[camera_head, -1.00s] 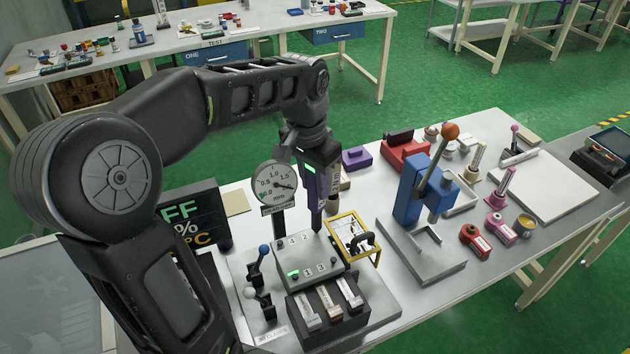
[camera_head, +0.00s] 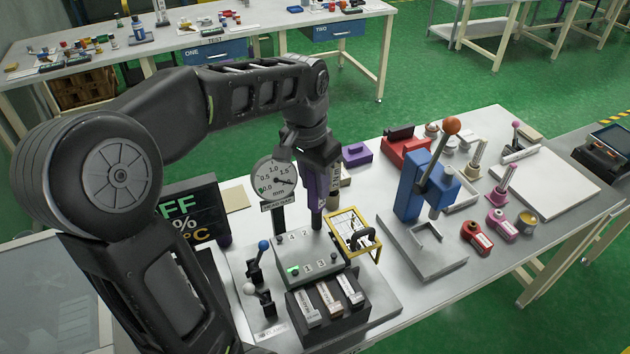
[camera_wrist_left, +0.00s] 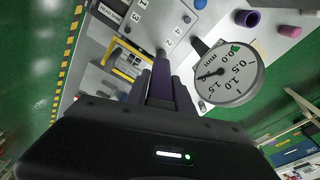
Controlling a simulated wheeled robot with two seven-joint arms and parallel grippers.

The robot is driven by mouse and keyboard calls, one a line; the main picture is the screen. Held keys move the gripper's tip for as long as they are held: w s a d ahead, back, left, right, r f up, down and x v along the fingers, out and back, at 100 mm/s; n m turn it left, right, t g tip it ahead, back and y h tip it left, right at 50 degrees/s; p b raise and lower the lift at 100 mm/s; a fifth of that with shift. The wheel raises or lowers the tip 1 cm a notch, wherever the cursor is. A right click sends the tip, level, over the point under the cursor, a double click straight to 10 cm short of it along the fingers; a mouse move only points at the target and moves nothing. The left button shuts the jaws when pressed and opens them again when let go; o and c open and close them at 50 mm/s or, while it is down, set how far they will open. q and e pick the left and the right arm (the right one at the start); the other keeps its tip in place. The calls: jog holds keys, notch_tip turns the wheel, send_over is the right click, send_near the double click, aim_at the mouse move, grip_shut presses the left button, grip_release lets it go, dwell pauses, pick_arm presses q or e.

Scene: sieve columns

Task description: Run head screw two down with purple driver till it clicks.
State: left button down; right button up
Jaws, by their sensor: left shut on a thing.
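My left gripper (camera_head: 319,187) is shut on the purple driver (camera_wrist_left: 160,82) and holds it roughly upright, tip down, over the back of the grey head block (camera_head: 305,258). The head block carries numbers 1 to 4 and also shows in the left wrist view (camera_wrist_left: 152,22). The driver's tip is beside the number 2. I cannot tell whether the tip is seated in screw two, as the screw is hidden. A green light (camera_head: 293,270) is lit on the block's front. My right gripper is not in view.
A dial gauge (camera_head: 275,179) stands close to the left of my gripper. A yellow frame (camera_head: 369,249) adjoins the block on the right, with a blue lever press (camera_head: 409,189) beyond. Small levers (camera_head: 257,268) stand left and labelled blocks (camera_head: 327,298) in front.

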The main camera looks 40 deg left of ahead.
pick_arm(q)
jog(key=shift+f, duration=0.45)
dwell(1.1)
jog(key=shift+r, duration=0.1)
jog(key=shift+r+p, duration=1.8)
jog(key=shift+r, duration=0.75)
jog(key=shift+f, duration=0.1)
